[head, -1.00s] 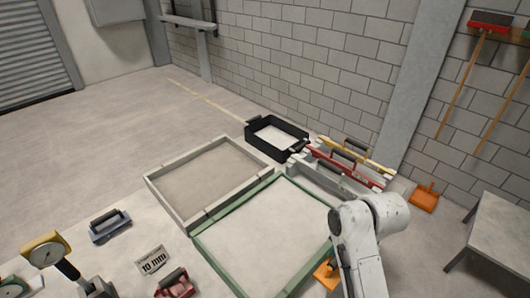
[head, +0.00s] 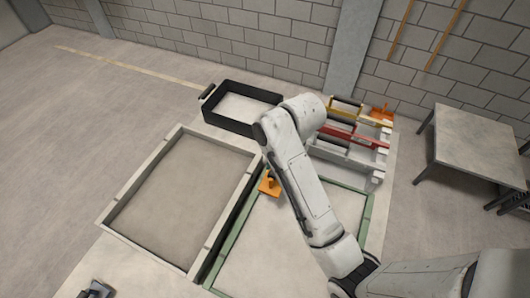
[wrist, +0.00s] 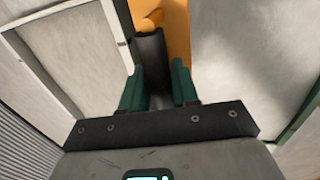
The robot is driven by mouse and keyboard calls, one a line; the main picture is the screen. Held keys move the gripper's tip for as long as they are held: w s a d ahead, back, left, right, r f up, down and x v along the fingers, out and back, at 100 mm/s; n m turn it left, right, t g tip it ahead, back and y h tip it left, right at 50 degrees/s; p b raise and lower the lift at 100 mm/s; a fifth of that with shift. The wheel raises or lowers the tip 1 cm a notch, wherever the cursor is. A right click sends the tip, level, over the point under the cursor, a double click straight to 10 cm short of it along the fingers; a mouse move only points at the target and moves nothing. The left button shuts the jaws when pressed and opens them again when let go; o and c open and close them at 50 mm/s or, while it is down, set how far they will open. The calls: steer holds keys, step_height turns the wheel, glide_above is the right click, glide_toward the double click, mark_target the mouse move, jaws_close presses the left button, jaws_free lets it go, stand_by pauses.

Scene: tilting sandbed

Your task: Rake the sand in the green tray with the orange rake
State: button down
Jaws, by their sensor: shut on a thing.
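The green tray (head: 226,247) is a green-rimmed frame of pale, smooth-looking sand, at lower centre in the head view. Its sand also fills the right of the wrist view (wrist: 250,45). The orange rake (head: 269,186) is at the tray's far left corner, by its left rim. In the wrist view my gripper (wrist: 157,88), with green fingertips, is shut on the rake's dark handle (wrist: 152,55). The orange head (wrist: 177,30) shows just beyond. My arm hides part of the tray and most of my gripper in the head view. I cannot tell if the rake touches the sand.
A grey-rimmed tray (head: 119,205) of darker sand adjoins on the left. A black bin (head: 220,122) stands behind. A rack of yellow, red and grey handled tools (head: 350,137) and an orange scoop-like thing (head: 381,115) are at the far right. A grey table (head: 475,140) stands apart.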

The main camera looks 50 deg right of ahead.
steer(key=shift+f, duration=3.05)
steer(key=s+d, duration=0.2)
steer(key=s, duration=0.5)
steer(key=s+d, duration=0.3)
steer(key=s, duration=0.4)
steer(key=s+d, duration=0.2)
steer(key=s, duration=0.5)
steer(key=shift+s+d+r, duration=0.1)
steer(key=shift+s+d, duration=0.15)
steer(key=shift+d, duration=0.15)
step_height(320, 180, up, 6)
